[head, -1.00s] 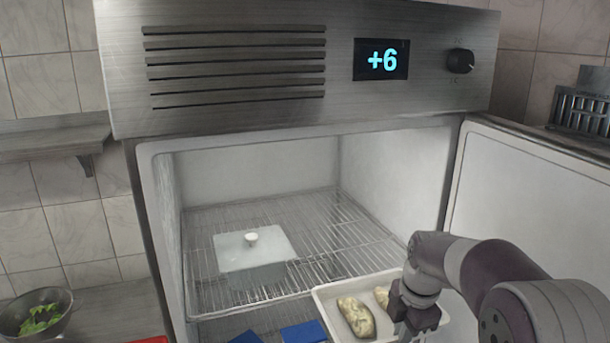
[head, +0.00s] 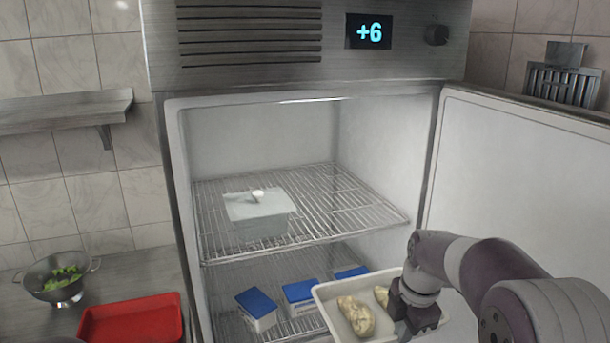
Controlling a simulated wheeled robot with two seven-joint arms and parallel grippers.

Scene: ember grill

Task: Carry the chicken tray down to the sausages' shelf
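The chicken tray (head: 330,311) is a shallow cream tray at the bottom centre-right of the head view, in front of the open fridge. Pale chicken pieces (head: 356,315) lie in it. My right gripper (head: 404,316) is at the tray's right part and appears shut on it; its fingertips are partly hidden. The tray's bottom edge is near the picture's lower border. The upper wire shelf (head: 330,205) holds a lidded pale container (head: 262,214). The lower shelf (head: 232,322) holds several blue-lidded boxes (head: 258,304). I see no sausages. My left gripper is not in view.
The fridge door (head: 520,200) stands open at the right. A red tray (head: 130,320) and a colander with greens (head: 62,282) stand on the counter at the left. The upper shelf has free room around its container.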

